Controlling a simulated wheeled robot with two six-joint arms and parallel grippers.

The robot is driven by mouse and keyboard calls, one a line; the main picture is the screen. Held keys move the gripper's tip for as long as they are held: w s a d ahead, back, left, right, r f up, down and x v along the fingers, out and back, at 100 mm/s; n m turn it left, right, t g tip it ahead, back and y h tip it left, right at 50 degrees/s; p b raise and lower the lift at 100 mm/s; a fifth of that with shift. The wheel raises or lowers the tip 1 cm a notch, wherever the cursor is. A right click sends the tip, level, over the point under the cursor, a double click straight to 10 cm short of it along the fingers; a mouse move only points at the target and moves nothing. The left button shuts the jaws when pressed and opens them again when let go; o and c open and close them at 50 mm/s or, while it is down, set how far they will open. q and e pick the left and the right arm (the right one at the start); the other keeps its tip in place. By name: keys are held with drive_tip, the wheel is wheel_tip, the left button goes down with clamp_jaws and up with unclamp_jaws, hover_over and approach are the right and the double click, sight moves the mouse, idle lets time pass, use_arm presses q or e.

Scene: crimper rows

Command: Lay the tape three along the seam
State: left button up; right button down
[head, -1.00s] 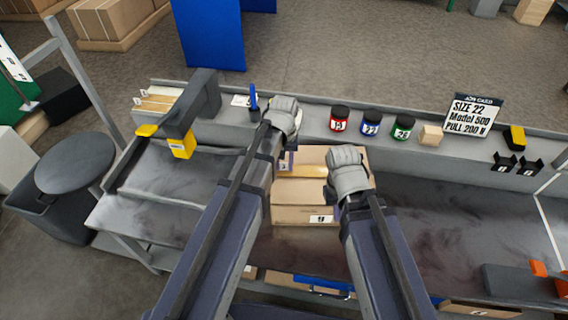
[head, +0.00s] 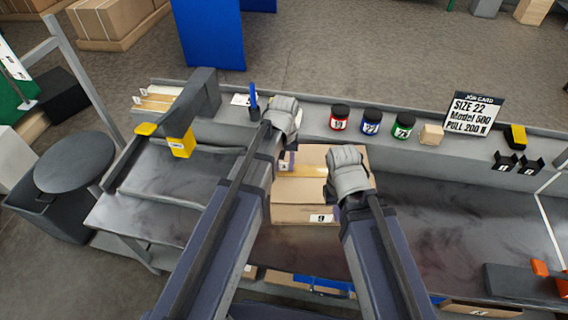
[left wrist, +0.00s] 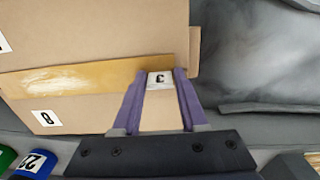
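A tan carton (head: 300,212) lies on the bench under my two arms; it also shows in the left wrist view (left wrist: 100,35). A yellowish tape strip (left wrist: 75,80) runs across its top between the two flaps, and shows in the head view (head: 303,171). A white tab marked 3 (left wrist: 159,79) is at the strip's end, between the fingers of my left gripper (left wrist: 161,88), which appear shut on it near the carton's edge. I cannot tell whether the strip touches all along. My right gripper (head: 328,188) is over the carton's right side; its fingers are mostly hidden.
Red (head: 339,118), blue (head: 371,122) and green (head: 403,126) jars stand on the back ledge beside a wooden block (head: 431,135) and a job card (head: 473,114). A yellow-tipped grey fixture (head: 190,110) stands left. The bench right of the carton is largely clear.

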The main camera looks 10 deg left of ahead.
use_arm(q)
drive_tip(key=o, duration=0.4)
drive_tip(key=shift+r, duration=0.15)
wheel_tip(320, 180, up, 8)
drive_tip(key=p, duration=0.8)
drive_tip(key=shift+f, duration=0.2)
drive_tip(key=s+d+m, duration=0.3)
drive_tip(key=s, duration=0.4)
drive_tip(key=s+d+m+y, duration=0.1)
drive_tip(key=s+d+m, duration=0.1)
drive_tip(key=s, duration=0.5)
drive_tip(key=shift+s+d+r+m, duration=0.3)
drive_tip(key=shift+d+r+m, duration=0.1)
drive_tip(key=shift+d, duration=0.05)
